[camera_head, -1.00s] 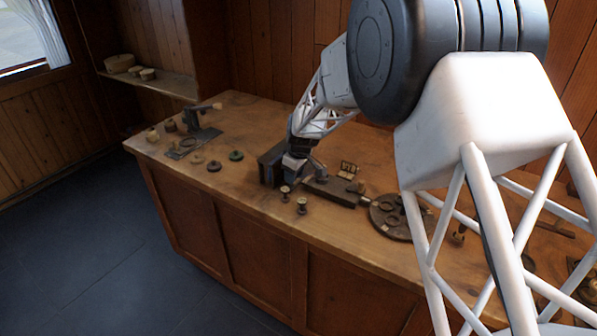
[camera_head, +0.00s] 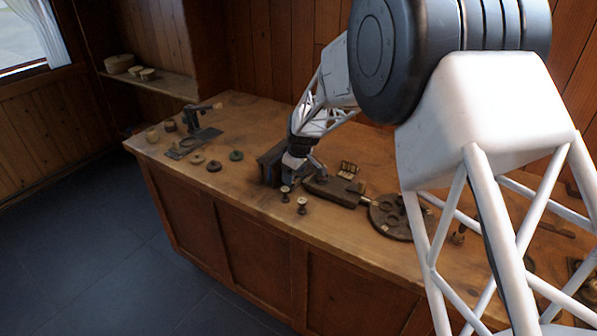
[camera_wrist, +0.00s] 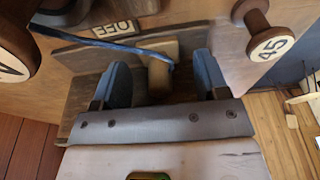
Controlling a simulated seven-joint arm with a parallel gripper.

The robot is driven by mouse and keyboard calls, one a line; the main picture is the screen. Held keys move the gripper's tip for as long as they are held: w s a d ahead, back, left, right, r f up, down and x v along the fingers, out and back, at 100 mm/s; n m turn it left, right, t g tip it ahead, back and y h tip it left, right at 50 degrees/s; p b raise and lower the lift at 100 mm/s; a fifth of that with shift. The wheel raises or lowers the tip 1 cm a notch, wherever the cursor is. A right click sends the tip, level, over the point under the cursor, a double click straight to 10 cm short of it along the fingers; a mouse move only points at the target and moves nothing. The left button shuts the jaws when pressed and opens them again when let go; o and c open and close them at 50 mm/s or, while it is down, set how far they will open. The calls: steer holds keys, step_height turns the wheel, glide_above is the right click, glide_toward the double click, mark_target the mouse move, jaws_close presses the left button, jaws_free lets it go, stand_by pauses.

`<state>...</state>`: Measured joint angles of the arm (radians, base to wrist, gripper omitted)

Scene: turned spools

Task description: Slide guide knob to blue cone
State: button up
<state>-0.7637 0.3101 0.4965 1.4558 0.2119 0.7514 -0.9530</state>
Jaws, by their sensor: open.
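My gripper (camera_wrist: 162,66) is open in the wrist view, with one blue-grey finger on each side of a pale wooden knob (camera_wrist: 159,78), which looks like the guide knob. Gaps show between the knob and both fingers, so it is not gripped. A blue strip (camera_wrist: 110,45) runs from the left to the knob's top. In the head view my gripper (camera_head: 297,161) is low at a dark wooden fixture (camera_head: 268,165), and the knob is hidden there. I cannot make out a blue cone in either view.
Two small spools (camera_head: 302,205) stand near the bench's front edge. A dark block (camera_head: 335,190) and a round tray (camera_head: 392,217) lie to the right. Bare bench (camera_head: 235,195) shows front left.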

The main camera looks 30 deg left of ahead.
steer(key=shift+r, duration=3.35)
jaws_close()
steer(key=shift+r, duration=0.1)
steer(key=shift+r, duration=1.9)
